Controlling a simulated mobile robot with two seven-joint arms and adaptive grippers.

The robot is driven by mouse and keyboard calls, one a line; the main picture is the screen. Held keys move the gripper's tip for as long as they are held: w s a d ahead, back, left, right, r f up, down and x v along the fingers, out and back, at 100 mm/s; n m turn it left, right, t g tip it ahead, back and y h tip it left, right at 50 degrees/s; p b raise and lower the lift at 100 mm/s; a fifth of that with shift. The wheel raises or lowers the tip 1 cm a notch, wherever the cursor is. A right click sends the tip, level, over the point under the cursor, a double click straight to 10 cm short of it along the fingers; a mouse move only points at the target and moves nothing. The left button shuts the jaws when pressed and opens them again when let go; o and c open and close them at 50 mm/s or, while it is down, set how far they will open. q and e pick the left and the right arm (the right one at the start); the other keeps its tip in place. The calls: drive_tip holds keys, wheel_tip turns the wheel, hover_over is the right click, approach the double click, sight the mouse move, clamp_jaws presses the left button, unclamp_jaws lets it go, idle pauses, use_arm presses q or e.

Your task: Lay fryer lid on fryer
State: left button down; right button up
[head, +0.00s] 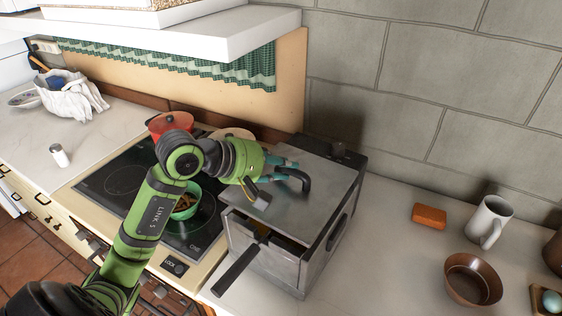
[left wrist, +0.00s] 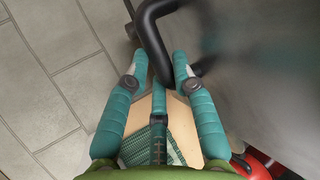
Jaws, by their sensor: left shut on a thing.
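The fryer (head: 267,262) is a grey metal box on the counter right of the cooktop, with a black basket handle (head: 235,271) sticking out in front. The flat metal fryer lid (head: 318,205) lies over its top; a dark gap shows under the lid's front edge, and I cannot tell whether the lid rests fully. My left gripper (head: 284,171) is shut on the lid's black bent handle (head: 303,180). In the left wrist view, its teal fingers (left wrist: 164,68) flank the handle (left wrist: 152,30). My right gripper is not in view.
A green pot (head: 186,207) and a red pot (head: 170,122) stand on the black cooktop (head: 118,181). An orange sponge (head: 429,216), a white mug (head: 488,222) and a brown bowl (head: 472,279) stand to the right. A shelf (head: 200,38) hangs above. Counter just right of the fryer is clear.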

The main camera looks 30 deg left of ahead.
sight(282, 181)
use_arm(q)
drive_tip(key=shift+f+b, duration=0.35)
drive_tip(key=shift+f, duration=0.8)
drive_tip(key=shift+f+b, duration=0.55)
drive_tip(key=shift+b, duration=0.3)
drive_tip(key=shift+f+b, duration=0.25)
drive_tip(key=shift+b, duration=0.2)
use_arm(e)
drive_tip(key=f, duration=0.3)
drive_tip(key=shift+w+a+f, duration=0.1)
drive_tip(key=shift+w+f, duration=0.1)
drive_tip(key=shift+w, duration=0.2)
use_arm(q)
drive_tip(key=c, duration=1)
unclamp_jaws()
drive_tip(key=shift+o, duration=0.2)
